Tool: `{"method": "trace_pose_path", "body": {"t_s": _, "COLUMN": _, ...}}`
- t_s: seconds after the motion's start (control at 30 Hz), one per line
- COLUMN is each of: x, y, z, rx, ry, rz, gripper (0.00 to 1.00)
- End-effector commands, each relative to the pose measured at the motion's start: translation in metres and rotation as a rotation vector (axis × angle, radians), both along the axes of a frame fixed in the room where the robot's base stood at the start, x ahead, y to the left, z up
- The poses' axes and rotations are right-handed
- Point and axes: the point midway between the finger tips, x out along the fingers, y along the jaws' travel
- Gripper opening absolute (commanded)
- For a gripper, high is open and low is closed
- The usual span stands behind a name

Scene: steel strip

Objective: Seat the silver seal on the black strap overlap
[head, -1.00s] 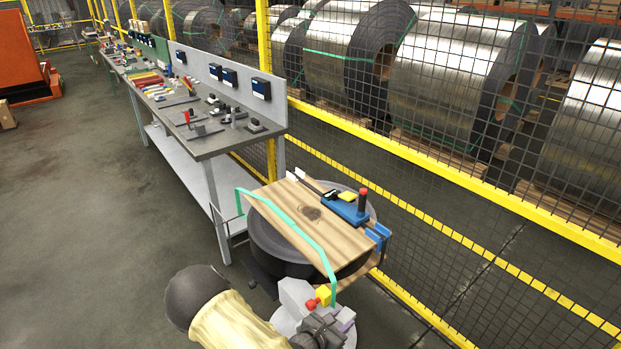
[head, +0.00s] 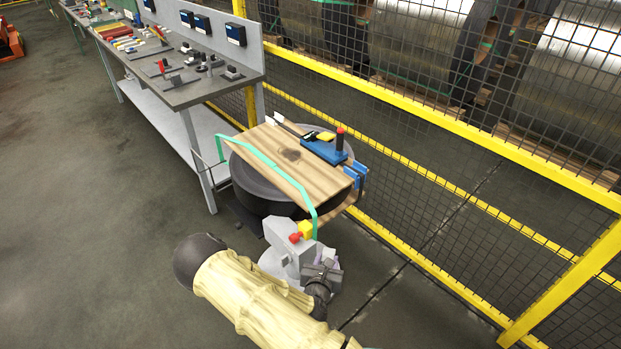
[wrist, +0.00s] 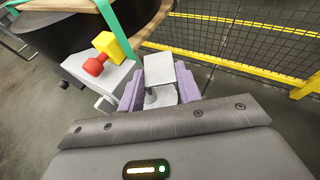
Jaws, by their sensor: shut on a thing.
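In the wrist view, my gripper (wrist: 158,88) has its two purple fingers shut on a small silver piece (wrist: 160,68), which looks like the silver seal. In the head view, my gripper (head: 322,270) is low in front of the wooden board, beside a grey body (head: 283,240) with a red knob (head: 296,238) and a yellow block (head: 306,228). The seal cannot be made out there. A green strap (head: 262,158) runs over the board and down to the grey body. I cannot make out a black strap overlap in either view.
The wooden board (head: 300,180) lies on a dark round coil (head: 258,190). A blue tool (head: 325,151) with a red-topped handle sits on the board. A long workbench (head: 205,92) stands behind left, and a yellow-framed mesh fence (head: 440,120) runs right.

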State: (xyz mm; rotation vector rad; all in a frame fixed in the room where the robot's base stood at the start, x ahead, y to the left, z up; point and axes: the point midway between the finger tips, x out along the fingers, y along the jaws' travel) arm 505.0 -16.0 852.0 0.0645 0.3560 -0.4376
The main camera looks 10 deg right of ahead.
Motion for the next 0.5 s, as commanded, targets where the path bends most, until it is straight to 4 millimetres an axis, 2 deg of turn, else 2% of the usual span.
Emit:
{"method": "trace_pose_path", "body": {"t_s": 0.3, "x": -0.017, "y": 0.011, "z": -0.054, "rx": 0.007, "ry": 0.022, "rz": 0.330, "gripper": 0.12}}
{"method": "trace_pose_path", "body": {"t_s": 0.5, "x": -0.028, "y": 0.016, "z": -0.072, "rx": 0.020, "ry": 0.031, "rz": 0.431, "gripper": 0.12}}
